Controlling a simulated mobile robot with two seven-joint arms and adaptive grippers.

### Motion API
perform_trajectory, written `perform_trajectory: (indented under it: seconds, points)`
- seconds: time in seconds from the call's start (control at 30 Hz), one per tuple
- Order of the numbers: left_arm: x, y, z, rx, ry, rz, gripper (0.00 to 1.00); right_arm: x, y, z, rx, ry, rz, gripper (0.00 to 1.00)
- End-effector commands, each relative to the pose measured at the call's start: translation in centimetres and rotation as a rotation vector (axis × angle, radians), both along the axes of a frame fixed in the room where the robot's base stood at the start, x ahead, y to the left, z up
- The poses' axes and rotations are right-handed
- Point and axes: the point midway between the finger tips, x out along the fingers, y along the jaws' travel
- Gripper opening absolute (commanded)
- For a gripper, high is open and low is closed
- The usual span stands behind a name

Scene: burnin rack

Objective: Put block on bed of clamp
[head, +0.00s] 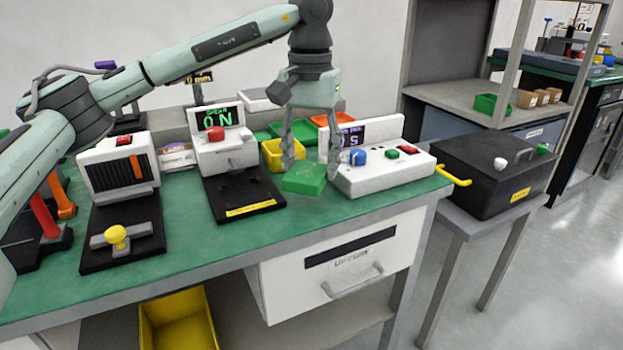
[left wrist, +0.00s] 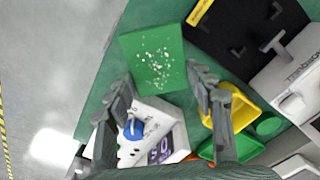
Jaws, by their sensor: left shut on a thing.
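My left gripper (head: 307,163) reaches down from above near the table's front right. It is shut on a green block (head: 304,177), a flat square piece with pale specks on top. In the left wrist view, the block (left wrist: 155,60) sits at the fingertips of the left gripper (left wrist: 165,80). I cannot tell whether it touches the table. A black bed (head: 242,193) with a yellow label lies left of the block, before a white unit with a red knob. Farther left, a black base (head: 125,230) carries a yellow-knobbed lever. No label shows which is the clamp. My right gripper is not in view.
A white button box (head: 385,172) with coloured buttons stands close right of the block. A yellow bin (head: 271,155) and green trays stand behind. A black case (head: 490,190) is on a side stand. The green tabletop (head: 200,240) is clear along its front edge.

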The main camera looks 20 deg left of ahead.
Motion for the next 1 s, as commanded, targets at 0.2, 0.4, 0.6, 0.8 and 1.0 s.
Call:
perform_trajectory:
  seconds: [0.2,0.4,0.6,0.8,1.0]
  points:
    - [0.3,-0.3,-1.5,0.001,0.001,0.001,0.24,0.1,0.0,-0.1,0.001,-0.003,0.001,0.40]
    - [0.2,-0.2,-4.1,0.000,0.000,0.002,0.24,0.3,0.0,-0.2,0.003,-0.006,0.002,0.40]
    - [0.2,-0.3,-4.2,-0.001,-0.001,0.002,0.24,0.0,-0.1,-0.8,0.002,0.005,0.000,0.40]
    - [0.2,-0.3,-4.6,-0.001,-0.001,0.002,0.24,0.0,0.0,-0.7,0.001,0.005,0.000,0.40]
    - [0.2,-0.3,-4.5,0.000,0.000,0.001,0.74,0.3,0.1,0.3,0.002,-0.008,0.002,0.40]
